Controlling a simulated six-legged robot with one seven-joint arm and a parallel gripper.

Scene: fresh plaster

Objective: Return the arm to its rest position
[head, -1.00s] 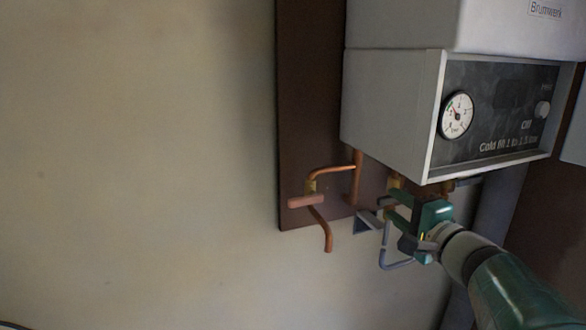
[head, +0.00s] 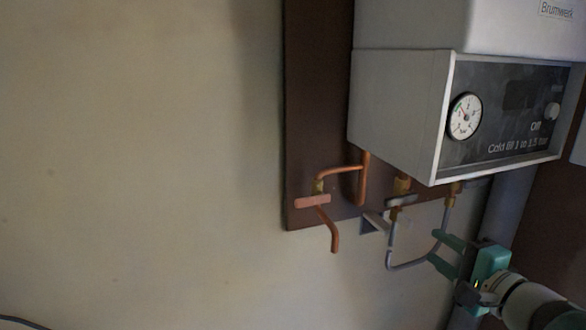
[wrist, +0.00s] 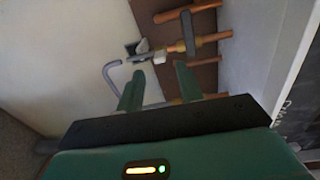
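My gripper (head: 438,251) is green, at the lower right of the head view, below the boiler. Its two fingers are apart and point left. In the wrist view my gripper (wrist: 157,80) is open, with no object clamped between the fingers. A bent grey hose (head: 408,266) hangs under the boiler and passes close to the fingertips; whether it touches them I cannot tell. A small grey lever on a brass valve (head: 396,207) stands above and left of the fingers, apart from them. The valve also shows in the wrist view (wrist: 174,48).
The white boiler (head: 398,110) with a dark panel and round gauge (head: 465,116) overhangs the gripper. A copper pipe (head: 333,238) with a reddish handle (head: 312,201) sticks out left on the brown board (head: 312,110). The plain wall (head: 140,170) at left is clear.

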